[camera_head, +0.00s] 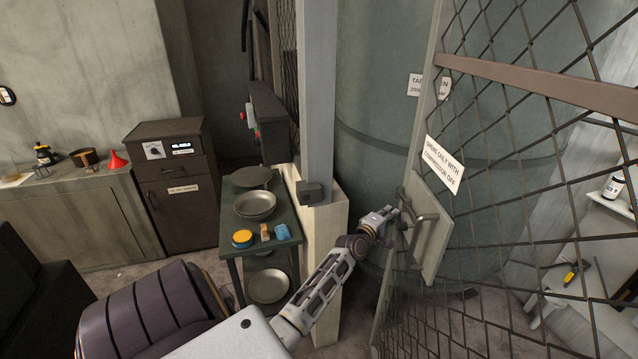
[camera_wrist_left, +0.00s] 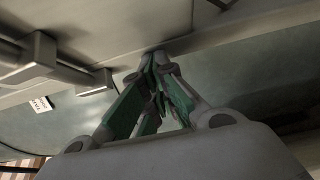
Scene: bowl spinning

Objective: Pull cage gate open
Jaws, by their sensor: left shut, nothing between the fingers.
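The cage gate (camera_head: 520,90) is a dark diamond mesh in a grey frame on the right. It stands ajar, with a wide gap between its frame and the grey post (camera_head: 317,100). A bar handle (camera_head: 425,217) sits on its latch plate (camera_head: 432,250). My left gripper (camera_head: 390,218) is shut and empty, at the gate's free edge just left of the handle. In the left wrist view the closed fingertips (camera_wrist_left: 158,62) are close to a grey frame surface (camera_wrist_left: 130,30); contact cannot be told. The handle (camera_wrist_left: 70,68) lies to their left there. My right gripper is out of view.
A large green tank (camera_head: 380,100) stands behind the gap. A low pale wall (camera_head: 325,270) is under the post. A green table (camera_head: 285,225) with bowls stands left of it. A shelf (camera_head: 610,200) is behind the mesh at right.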

